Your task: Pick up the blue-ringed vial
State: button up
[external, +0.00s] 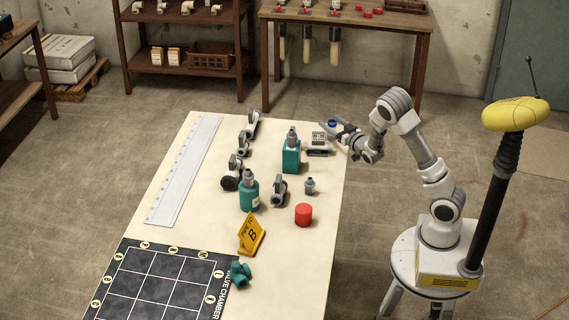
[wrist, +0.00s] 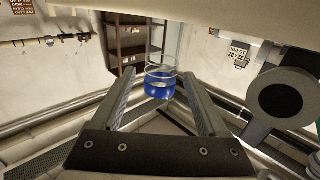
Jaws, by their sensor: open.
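The blue-ringed vial (wrist: 160,86) is clear glass with a blue band. In the wrist view it stands upright between the two finger ends of my gripper (wrist: 160,98). The fingers are apart, and I cannot tell whether either touches the glass. In the external view a small blue spot (external: 333,124) shows at the end of my gripper (external: 337,130), near the table's far right corner. The glass itself is too small to make out there, and what supports it is hidden.
A teal block with a grey top (external: 291,156) and a white labelled fitting (external: 318,149) stand close to my gripper. A teal bottle (external: 249,196), a red cylinder (external: 303,214) and a yellow sign (external: 251,236) stand nearer. The table's right strip is mostly clear.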

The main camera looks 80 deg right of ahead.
grip_shut()
dwell(0.3)
jog(key=shift+r, duration=0.15)
